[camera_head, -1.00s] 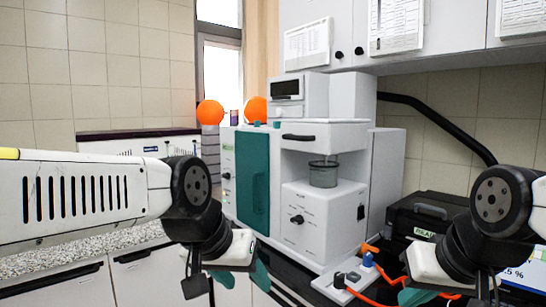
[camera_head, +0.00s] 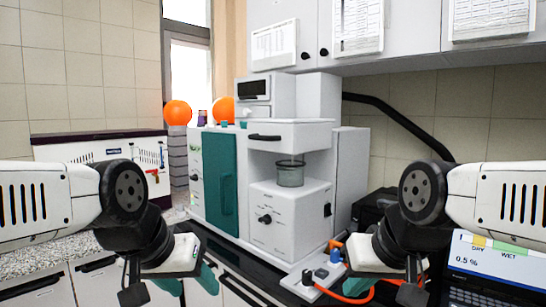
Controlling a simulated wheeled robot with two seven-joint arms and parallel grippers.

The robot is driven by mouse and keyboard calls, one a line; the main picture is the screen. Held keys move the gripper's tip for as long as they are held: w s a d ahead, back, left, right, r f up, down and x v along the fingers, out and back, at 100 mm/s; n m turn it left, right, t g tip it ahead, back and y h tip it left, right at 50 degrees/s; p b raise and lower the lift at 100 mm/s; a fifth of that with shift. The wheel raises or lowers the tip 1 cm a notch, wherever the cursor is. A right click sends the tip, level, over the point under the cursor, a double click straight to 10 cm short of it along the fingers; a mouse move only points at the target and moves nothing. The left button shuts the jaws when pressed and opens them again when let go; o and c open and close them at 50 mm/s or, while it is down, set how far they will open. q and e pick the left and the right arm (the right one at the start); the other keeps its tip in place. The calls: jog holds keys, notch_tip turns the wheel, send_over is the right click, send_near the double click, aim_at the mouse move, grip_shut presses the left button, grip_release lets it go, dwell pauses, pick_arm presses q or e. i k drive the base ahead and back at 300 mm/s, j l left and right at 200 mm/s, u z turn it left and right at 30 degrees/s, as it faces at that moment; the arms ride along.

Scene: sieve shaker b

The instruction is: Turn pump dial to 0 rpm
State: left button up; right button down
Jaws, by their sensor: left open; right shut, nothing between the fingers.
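A white lab machine with a teal door (camera_head: 221,180) stands at the centre on a black worktop. Its lower white block carries a black dial (camera_head: 265,219); its markings are too small to read. A low white unit (camera_head: 305,288) with dark knobs and a blue part stands at the front, with orange tubing. I cannot tell which dial is the pump's. My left gripper (camera_head: 190,281) is open and empty at the lower left, in front of the worktop. My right gripper (camera_head: 395,284) is shut and empty at the lower right, close to the orange tubing; its fingertips are partly hidden.
A glass jar (camera_head: 290,173) sits in the machine's recess. A laptop (camera_head: 495,265) showing 0.5 % stands at the right, behind my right arm. Two orange balls (camera_head: 178,113) are behind the machine on the left. Cabinets (camera_head: 350,30) hang above.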

aim_at(266, 220)
jog(key=i+l+u, duration=0.15)
jog(key=u, duration=0.25)
jog(key=i+l+u, duration=0.15)
jog(key=u, duration=0.3)
jog(key=i+l+u, duration=0.1)
jog(key=l+u, duration=0.3)
jog(key=j, duration=0.1)
